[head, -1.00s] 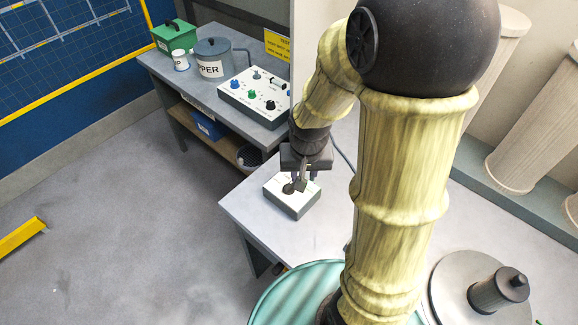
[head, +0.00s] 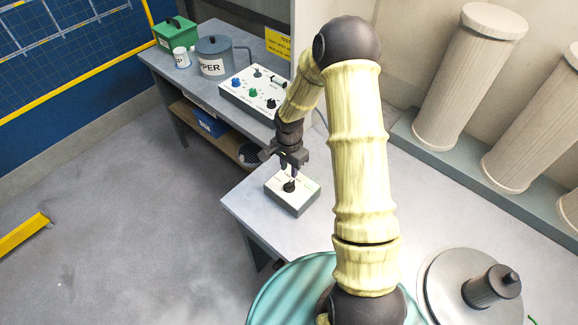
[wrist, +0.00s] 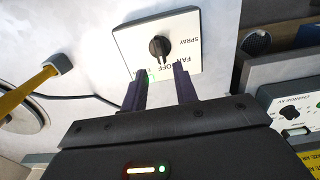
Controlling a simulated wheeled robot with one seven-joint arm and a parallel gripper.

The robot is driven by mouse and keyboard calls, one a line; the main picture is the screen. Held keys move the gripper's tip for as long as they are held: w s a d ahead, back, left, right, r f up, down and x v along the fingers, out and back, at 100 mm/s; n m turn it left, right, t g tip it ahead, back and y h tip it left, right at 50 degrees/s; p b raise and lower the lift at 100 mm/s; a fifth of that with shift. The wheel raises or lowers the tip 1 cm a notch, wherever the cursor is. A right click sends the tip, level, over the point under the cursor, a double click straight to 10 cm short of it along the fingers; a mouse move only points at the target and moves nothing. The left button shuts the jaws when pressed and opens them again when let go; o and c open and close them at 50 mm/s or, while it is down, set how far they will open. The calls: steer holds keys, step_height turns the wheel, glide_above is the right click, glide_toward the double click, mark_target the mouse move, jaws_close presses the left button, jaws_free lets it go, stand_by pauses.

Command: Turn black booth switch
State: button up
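The black booth switch (head: 289,186) is a knob on top of a small white box (head: 307,201) on the grey table. In the wrist view the knob (wrist: 159,48) stands on a white plate (wrist: 128,42) with the words FAN, OFF and SPRAY, seen upside down. Its long ridge runs roughly up and down in that view; I cannot tell for sure which label it points to. My gripper (head: 288,167) is just above and behind the knob, clear of it. In the wrist view its two fingers (wrist: 159,76) are apart with nothing between them.
A second panel with several knobs (head: 252,92) stands on the back bench, with a labelled grey pot (head: 213,60) and a green box (head: 175,33). A round metal disc with a knob (head: 490,288) is at lower right. Pale cylinders (head: 460,80) line the right.

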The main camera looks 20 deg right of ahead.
mark_target(289, 183)
steer(key=shift+f, duration=0.1)
step_height(289, 183, down, 8)
steer(key=b, duration=0.5)
steer(key=shift+b, duration=0.4)
steer(key=c, duration=0.6)
steer(key=n, duration=0.3)
steer(key=shift+w+r+n, duration=0.1)
steer(key=shift+r+n, duration=0.1)
steer(key=shift+n, duration=0.1)
steer(key=n, duration=0.4)
steer(key=o, duration=0.3)
steer(key=shift+n, duration=0.6)
steer(key=o, duration=0.5)
